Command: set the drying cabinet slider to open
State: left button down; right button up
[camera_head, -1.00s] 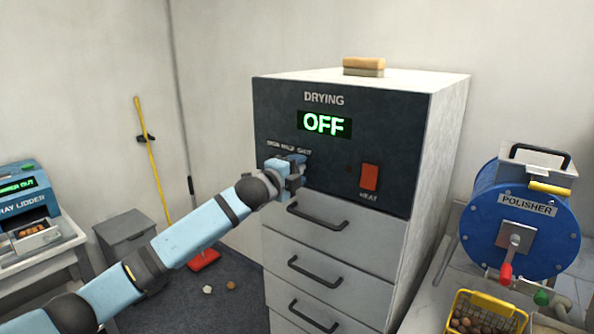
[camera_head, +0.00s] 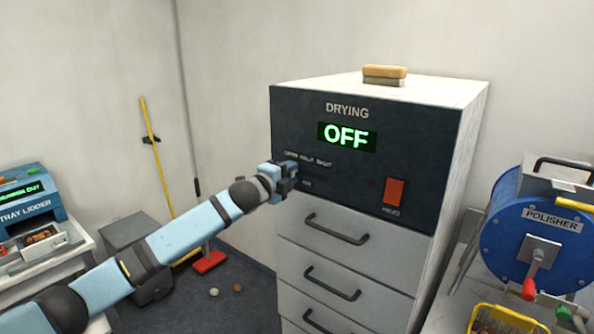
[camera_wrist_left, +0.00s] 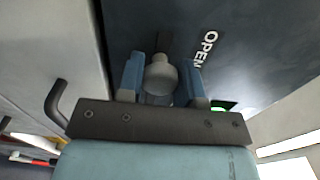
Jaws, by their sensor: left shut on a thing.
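The drying cabinet (camera_head: 350,200) has a dark panel reading DRYING, with a green OFF display (camera_head: 346,137). A row of small labels runs along the panel's left, above the slider slot (camera_head: 316,183). My left gripper (camera_head: 290,175) is at the left end of that row. In the left wrist view my left gripper (camera_wrist_left: 163,85) is shut on the rounded pale slider knob (camera_wrist_left: 161,74), one finger on each side. The word OPEN (camera_wrist_left: 205,50) shows beside it. In the head view the gripper hides the knob. My right gripper is not in view.
Drawers with dark handles (camera_head: 337,229) lie below the panel, with a red heat switch (camera_head: 394,191) at its right. A brush (camera_head: 385,75) lies on top. The blue polisher (camera_head: 538,235) stands at right, the tray lidder (camera_head: 30,215) at left.

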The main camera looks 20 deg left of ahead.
pick_arm(q)
jog(key=shift+w+a+r, duration=0.1)
jog(key=shift+w+a, duration=0.1)
jog(key=shift+a, duration=0.3)
jog(key=shift+w+a, duration=0.15)
jog(key=shift+a, duration=0.35)
jog(key=c, duration=1.2)
grip_release()
jog(key=o, duration=0.4)
jog(key=shift+a, duration=0.15)
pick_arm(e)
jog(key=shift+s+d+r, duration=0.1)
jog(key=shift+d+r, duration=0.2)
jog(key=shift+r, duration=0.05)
